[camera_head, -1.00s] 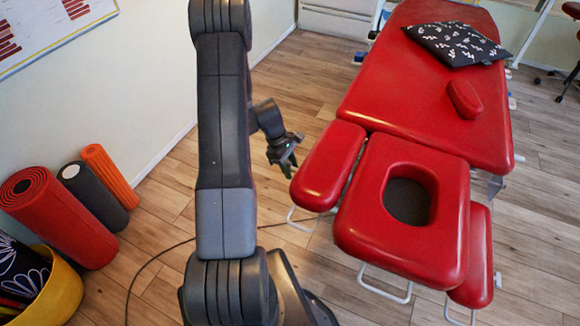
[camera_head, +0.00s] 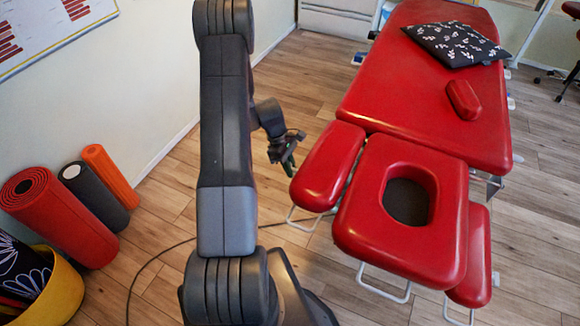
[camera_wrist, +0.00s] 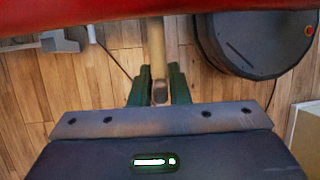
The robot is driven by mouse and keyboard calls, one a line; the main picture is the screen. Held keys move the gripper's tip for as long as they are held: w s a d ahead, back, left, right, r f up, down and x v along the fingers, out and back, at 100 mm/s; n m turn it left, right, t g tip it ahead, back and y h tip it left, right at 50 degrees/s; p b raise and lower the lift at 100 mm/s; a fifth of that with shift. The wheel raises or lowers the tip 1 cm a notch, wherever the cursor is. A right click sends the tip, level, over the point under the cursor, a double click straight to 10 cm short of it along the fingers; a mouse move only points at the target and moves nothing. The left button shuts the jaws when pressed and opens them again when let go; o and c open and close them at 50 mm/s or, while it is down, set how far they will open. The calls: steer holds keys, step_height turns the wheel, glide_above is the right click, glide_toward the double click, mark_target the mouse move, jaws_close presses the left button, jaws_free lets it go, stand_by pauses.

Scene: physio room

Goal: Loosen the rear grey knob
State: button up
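In the wrist view the two dark green fingers of my gripper (camera_wrist: 159,86) stand close on either side of a slim beige bar (camera_wrist: 157,45). The bar comes down from the red padding and has a small grey end (camera_wrist: 160,94) between the fingers. I cannot tell if the fingers touch it, nor if this grey end is the rear grey knob. In the head view my gripper (camera_head: 287,150) is beside the red left armrest (camera_head: 328,168) of the treatment table (camera_head: 420,100), its fingers partly hidden.
A grey bracket (camera_wrist: 62,41) shows under the padding at left. A cable (camera_head: 150,262) runs over the wooden floor. Foam rollers (camera_head: 60,215) and a yellow basket (camera_head: 62,298) stand at left. Floor between rollers and table is mostly clear, apart from my arm.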

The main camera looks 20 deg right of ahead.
steer(key=o, duration=0.4)
steer(key=shift+r, duration=0.1)
steer(key=v, duration=1.3)
steer(key=shift+w+a+r, duration=0.15)
steer(key=shift+w+r, duration=0.05)
steer(key=shift+r, duration=0.05)
steer(key=shift+f, duration=0.1)
steer(key=x, duration=1.4)
steer(key=shift+s, duration=0.1)
steer(key=shift+r+h+b, duration=0.2)
steer(key=shift+h+b, duration=0.2)
steer(key=shift+r, duration=0.1)
